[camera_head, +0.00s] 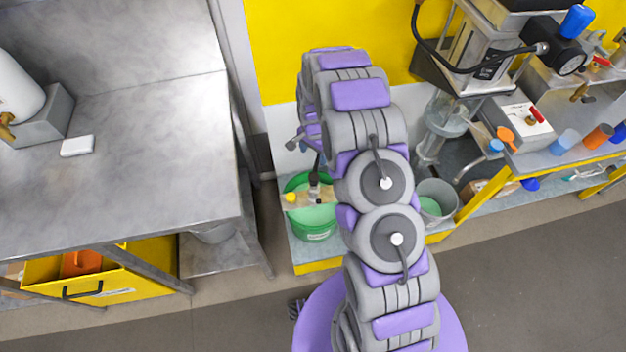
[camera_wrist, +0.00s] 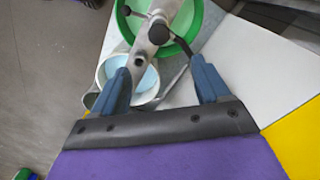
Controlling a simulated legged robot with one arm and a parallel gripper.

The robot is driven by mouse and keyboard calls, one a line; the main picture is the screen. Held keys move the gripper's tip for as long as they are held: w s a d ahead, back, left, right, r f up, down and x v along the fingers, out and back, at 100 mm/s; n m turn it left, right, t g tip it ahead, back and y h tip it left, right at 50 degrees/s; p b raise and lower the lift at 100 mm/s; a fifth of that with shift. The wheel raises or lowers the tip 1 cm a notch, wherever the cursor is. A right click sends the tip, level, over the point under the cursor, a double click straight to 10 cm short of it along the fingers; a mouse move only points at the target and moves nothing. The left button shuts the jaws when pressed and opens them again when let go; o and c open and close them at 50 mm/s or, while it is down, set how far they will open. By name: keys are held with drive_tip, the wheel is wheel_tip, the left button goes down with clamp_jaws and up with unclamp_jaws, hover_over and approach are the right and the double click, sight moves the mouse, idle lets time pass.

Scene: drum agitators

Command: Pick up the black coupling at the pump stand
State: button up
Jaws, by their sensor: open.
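A small dark piece (camera_wrist: 158,33), which looks like the black coupling, sits on a grey metal bar in front of a green bucket (camera_wrist: 190,20) in the wrist view. In the head view a dark piece (camera_head: 314,179) shows above the green bucket (camera_head: 316,232), partly beside my arm. My gripper (camera_wrist: 161,82) is open, its two blue fingers apart with nothing held. The dark piece lies beyond the fingertips, roughly centred between them. I cannot tell the exact distance. My arm hides part of the stand in the head view.
A pale bucket with blue liquid (camera_wrist: 146,80) is near the left finger. A grey metal table (camera_head: 150,180) stands at left. The pump apparatus (camera_head: 480,50) and a grey bucket (camera_head: 436,203) are right of my arm. Grey floor (camera_head: 530,270) is clear at lower right.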

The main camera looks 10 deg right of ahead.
sight(314, 176)
wheel_tip(314, 176, down, 17)
drive_tip(key=b, duration=0.3)
drive_tip(key=shift+f, duration=0.1)
drive_tip(key=shift+c, duration=0.3)
drive_tip(key=c, duration=1.3)
drive_tip(key=shift+c, duration=0.2)
wheel_tip(314, 176, up, 10)
drive_tip(key=shift+d+r+p, duration=0.1)
drive_tip(key=shift+r+p, duration=0.05)
drive_tip(key=shift+p, duration=0.75)
